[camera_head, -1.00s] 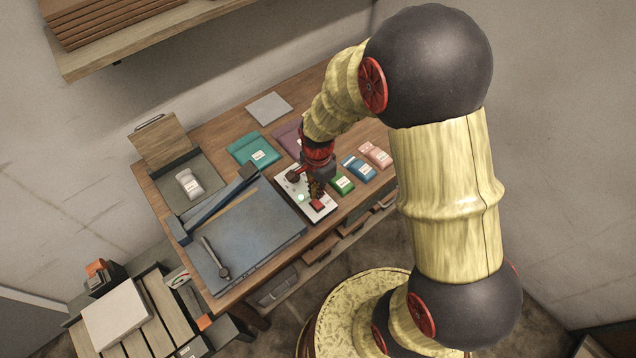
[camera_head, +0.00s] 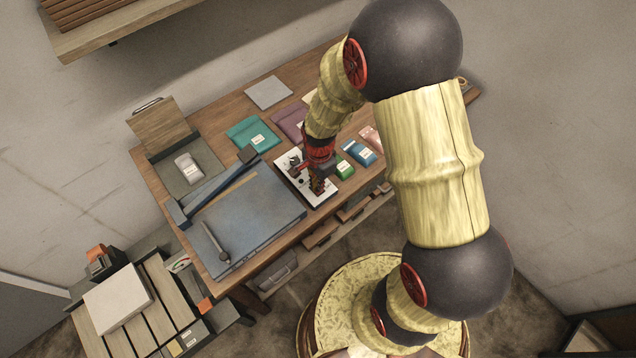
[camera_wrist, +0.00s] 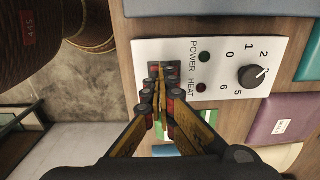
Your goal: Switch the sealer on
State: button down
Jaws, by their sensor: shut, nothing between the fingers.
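The sealer's white control panel (camera_head: 309,195) lies on the wooden bench, and it also shows in the wrist view (camera_wrist: 222,108). It carries a black numbered knob (camera_wrist: 252,76), a dark green POWER lamp (camera_wrist: 204,57) and a dark red HEAT lamp (camera_wrist: 201,86). Neither lamp looks lit. A rocker switch (camera_wrist: 155,72) sits at the panel's edge, partly hidden behind my fingertips. My gripper (camera_head: 317,189) is shut and empty over the switch end of the panel. In the wrist view my fingertips (camera_wrist: 161,84) overlap the switch; I cannot tell whether they touch it.
A blue-grey board (camera_head: 250,215) with a dark-handled tool (camera_head: 217,243) lies left of the panel. Teal (camera_head: 252,134) and purple (camera_head: 290,121) packets lie behind it. Green (camera_head: 345,168) and blue (camera_head: 362,152) packets lie to the right. Drawers show below the front edge.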

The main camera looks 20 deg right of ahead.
jog(key=shift+s+f, duration=0.4)
jog(key=shift+s, duration=0.05)
jog(key=shift+w, duration=0.1)
jog(key=shift+w+a, duration=0.1)
jog(key=shift+w, duration=0.4)
jog(key=shift+r, duration=0.1)
jog(key=shift+w+r+p, duration=0.2)
jog(key=shift+r+p, duration=0.15)
jog(key=shift+r, duration=0.1)
notch_tip(320, 180, up, 14)
jog(key=s+p, duration=0.2)
jog(key=p, duration=0.1)
jog(key=shift+d+f, duration=0.2)
jog(key=shift+d, duration=0.1)
